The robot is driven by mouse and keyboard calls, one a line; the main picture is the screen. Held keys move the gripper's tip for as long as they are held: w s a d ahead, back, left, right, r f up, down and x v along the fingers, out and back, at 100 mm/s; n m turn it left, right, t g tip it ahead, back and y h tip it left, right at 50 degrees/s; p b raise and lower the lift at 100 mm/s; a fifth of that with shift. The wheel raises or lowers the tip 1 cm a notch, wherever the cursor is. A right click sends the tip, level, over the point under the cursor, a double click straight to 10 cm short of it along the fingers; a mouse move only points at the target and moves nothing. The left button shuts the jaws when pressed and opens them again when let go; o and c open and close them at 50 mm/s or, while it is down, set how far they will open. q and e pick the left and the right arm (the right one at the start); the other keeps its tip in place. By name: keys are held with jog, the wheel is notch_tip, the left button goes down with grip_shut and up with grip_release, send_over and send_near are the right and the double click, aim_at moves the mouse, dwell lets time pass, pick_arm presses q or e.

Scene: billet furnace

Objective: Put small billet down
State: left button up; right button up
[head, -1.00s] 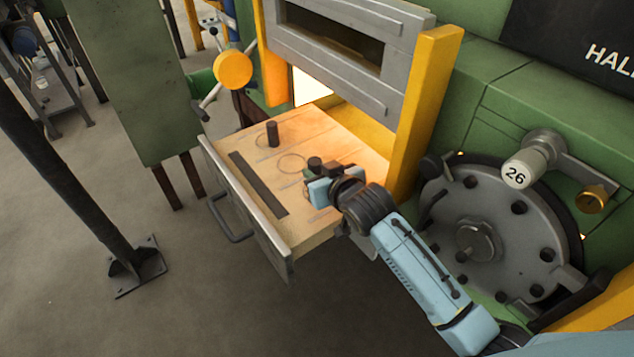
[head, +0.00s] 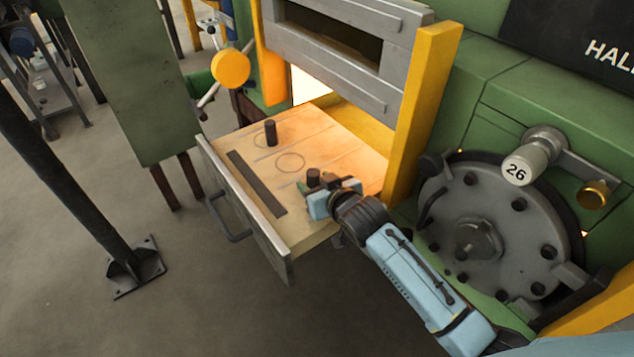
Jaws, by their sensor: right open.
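A short dark billet (head: 313,178) stands upright on the pale drawer floor (head: 330,145), right at the fingers of my right gripper (head: 312,189). My right gripper is open, and its blue body hides part of the floor around the billet. I cannot tell whether a finger still touches it. A taller dark billet (head: 271,133) stands upright farther back on the drawer floor, apart from the gripper. An empty drawn circle (head: 290,163) lies between the two billets. My left gripper is not in view.
The drawer has a metal front (head: 245,210) with a handle (head: 228,218). A dark slot strip (head: 257,183) lies along its front side. The raised grey furnace door (head: 335,55) and a yellow post (head: 425,115) stand close behind. A round grey hatch (head: 490,230) is at right.

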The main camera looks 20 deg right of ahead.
jog(key=shift+r, duration=0.25)
jog(key=p+v, duration=0.1)
jog(key=v, duration=1.1)
dwell(1.0)
